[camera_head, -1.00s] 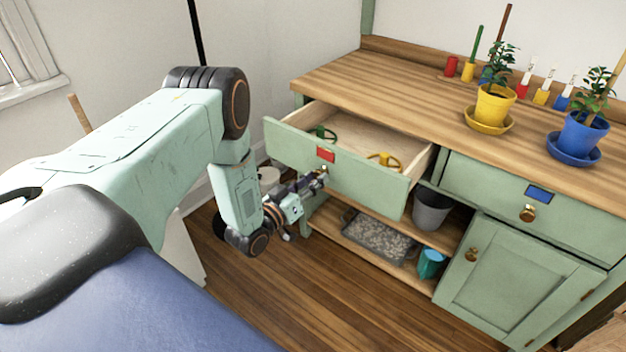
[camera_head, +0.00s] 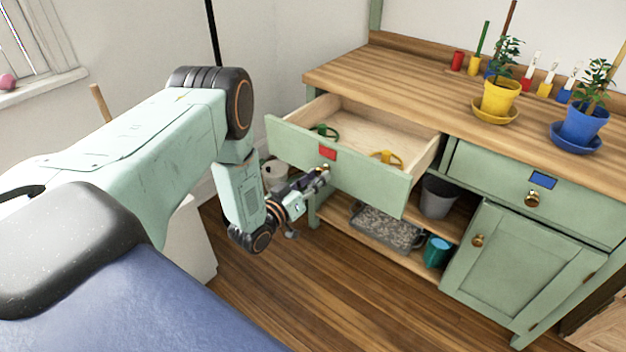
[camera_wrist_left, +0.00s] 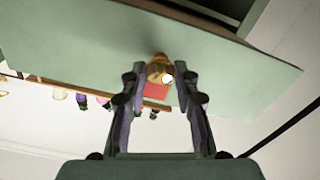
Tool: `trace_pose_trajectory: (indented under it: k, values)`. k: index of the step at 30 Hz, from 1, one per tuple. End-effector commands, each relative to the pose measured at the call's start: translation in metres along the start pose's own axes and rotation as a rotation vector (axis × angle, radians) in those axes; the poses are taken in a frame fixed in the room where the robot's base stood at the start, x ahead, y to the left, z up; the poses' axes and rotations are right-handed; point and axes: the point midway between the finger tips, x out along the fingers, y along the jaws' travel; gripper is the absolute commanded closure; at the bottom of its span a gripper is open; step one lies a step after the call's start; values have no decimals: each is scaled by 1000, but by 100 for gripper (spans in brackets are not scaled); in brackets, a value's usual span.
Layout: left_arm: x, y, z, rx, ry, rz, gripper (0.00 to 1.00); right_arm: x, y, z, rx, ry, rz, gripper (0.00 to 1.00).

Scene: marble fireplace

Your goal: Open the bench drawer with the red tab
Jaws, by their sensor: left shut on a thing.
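The pale green bench drawer (camera_head: 368,187) with the red tab (camera_head: 327,153) stands well out of the bench, its inside showing. Inside it lie a green ring-shaped thing (camera_head: 325,131) and a yellow one (camera_head: 388,157). My left gripper (camera_head: 322,175) is at the drawer front just below the tab, shut on the brass knob. In the left wrist view the knob (camera_wrist_left: 160,68) sits between the two fingers, with the red tab (camera_wrist_left: 155,91) behind. My right gripper is not in view.
The wooden bench top (camera_head: 400,85) holds a yellow pot (camera_head: 500,98) and a blue pot (camera_head: 586,128) with plants. A second drawer with a blue tab (camera_head: 543,180) is shut. A grey bucket (camera_head: 438,197) and a teal pot (camera_head: 436,252) stand below. Floor (camera_head: 330,300) in front is clear.

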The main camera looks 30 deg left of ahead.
Motion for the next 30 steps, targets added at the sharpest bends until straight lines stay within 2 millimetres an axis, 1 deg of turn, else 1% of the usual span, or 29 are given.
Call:
trace_pose_trajectory:
  k: [3, 4, 11, 12, 19, 23, 26, 30]
  values:
    - [0, 1, 2, 0, -5, 3, 100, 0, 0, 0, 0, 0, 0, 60]
    - [0, 1, 2, 0, -5, 3, 68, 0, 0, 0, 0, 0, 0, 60]
    - [-1, 1, 1, 1, -3, 2, 48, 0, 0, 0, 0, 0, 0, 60]
    - [-1, 1, 1, 1, -2, 2, 47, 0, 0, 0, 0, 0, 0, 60]
    - [-3, 0, 0, 1, -1, 1, 47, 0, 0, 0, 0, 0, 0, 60]
    - [-9, 0, 0, 1, -1, 0, 47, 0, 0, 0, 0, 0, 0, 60]
    - [-23, -1, 1, -1, -3, -3, 47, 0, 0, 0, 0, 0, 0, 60]
    - [-52, -1, 1, -1, -4, -4, 47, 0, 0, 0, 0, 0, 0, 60]
